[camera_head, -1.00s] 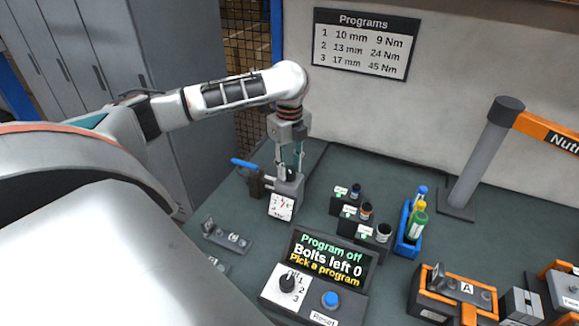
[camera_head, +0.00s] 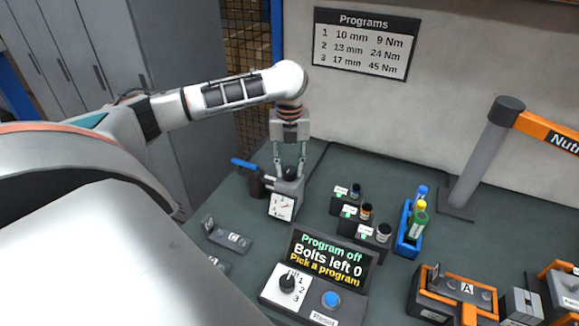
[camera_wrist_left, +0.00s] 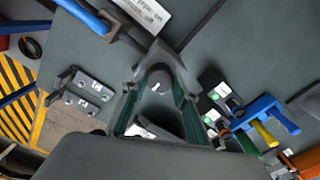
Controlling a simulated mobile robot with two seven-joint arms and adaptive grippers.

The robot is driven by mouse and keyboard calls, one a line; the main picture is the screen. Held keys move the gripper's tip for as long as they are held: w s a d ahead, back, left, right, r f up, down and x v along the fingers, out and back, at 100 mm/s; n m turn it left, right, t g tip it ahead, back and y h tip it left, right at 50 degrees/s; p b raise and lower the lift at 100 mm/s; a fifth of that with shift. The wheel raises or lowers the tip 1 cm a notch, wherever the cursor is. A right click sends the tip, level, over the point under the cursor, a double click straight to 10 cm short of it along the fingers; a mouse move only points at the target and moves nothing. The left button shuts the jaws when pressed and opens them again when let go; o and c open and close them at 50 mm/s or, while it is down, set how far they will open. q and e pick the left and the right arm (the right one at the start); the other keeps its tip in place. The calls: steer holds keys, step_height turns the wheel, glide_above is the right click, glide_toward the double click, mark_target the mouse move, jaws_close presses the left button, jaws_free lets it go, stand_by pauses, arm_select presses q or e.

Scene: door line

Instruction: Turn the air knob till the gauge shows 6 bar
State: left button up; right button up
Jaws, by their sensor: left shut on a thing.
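The dark air knob (camera_head: 291,173) sits on top of a grey block at the back left of the bench. My left gripper (camera_head: 290,170) points down from above, with its fingers on both sides of the knob and shut on it. The white gauge (camera_head: 281,207) is on the block's front, below the knob. Its red needle shows, but the numbers are too small to read. In the left wrist view the knob (camera_wrist_left: 158,79) lies between the two fingers. My right gripper is not in view.
A blue lever (camera_head: 243,163) is beside the block's left. To the right stand several socket holders (camera_head: 348,208) and a blue rack (camera_head: 408,232). The program display (camera_head: 328,258) is in front. The bench between the block and the wall is clear.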

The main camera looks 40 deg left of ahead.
mark_target(289, 170)
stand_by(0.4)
arm_select(q)
steer(key=o, duration=1.1)
step_height(289, 170, up, 12)
steer(key=shift+s, duration=0.1)
